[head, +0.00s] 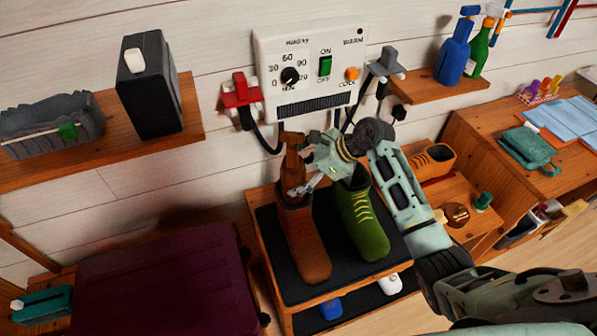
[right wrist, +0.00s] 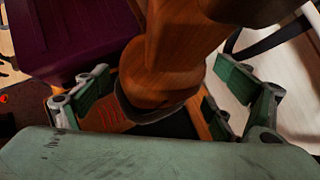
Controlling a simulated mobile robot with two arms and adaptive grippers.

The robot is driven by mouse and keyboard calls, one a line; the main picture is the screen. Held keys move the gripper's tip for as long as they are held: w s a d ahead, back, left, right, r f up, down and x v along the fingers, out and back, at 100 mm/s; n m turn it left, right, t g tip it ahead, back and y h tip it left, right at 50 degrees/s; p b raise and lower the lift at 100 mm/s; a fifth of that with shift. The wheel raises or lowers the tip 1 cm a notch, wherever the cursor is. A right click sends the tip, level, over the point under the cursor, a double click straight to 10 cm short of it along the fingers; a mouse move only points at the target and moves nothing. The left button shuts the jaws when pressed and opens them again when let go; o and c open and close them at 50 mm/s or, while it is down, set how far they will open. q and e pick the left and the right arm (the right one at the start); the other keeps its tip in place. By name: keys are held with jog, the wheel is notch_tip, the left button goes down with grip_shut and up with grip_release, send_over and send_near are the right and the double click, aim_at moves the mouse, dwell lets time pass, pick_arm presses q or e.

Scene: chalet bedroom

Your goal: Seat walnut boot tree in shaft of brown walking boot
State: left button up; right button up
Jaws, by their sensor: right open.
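The brown walking boot (head: 308,250) stands upright on a dark mat, its toe toward the front. The walnut boot tree (head: 292,158) stands upright at the boot's shaft. In the right wrist view the boot tree (right wrist: 168,55) fills the upper middle, and its lower end meets the dark boot opening (right wrist: 140,112); how deep it sits is hidden. My right gripper (head: 308,186) is open beside the boot tree at the shaft's top. In the right wrist view its fingers (right wrist: 160,98) are spread on both sides of the tree, apart from it. My left gripper is not in view.
A green boot (head: 362,225) stands close to the right of the brown one, under my right arm. A wall control box (head: 310,70) with red (head: 241,92) and grey (head: 386,66) fittings and hanging cables is just behind. A dark red case (head: 160,280) lies at left.

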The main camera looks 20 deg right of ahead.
jog(key=shift+r+p, duration=0.55)
jog(key=b+v, duration=0.3)
jog(key=v, duration=0.8)
jog(key=shift+s+d, duration=0.2)
jog(key=shift+d, duration=0.15)
jog(key=shift+r, duration=0.1)
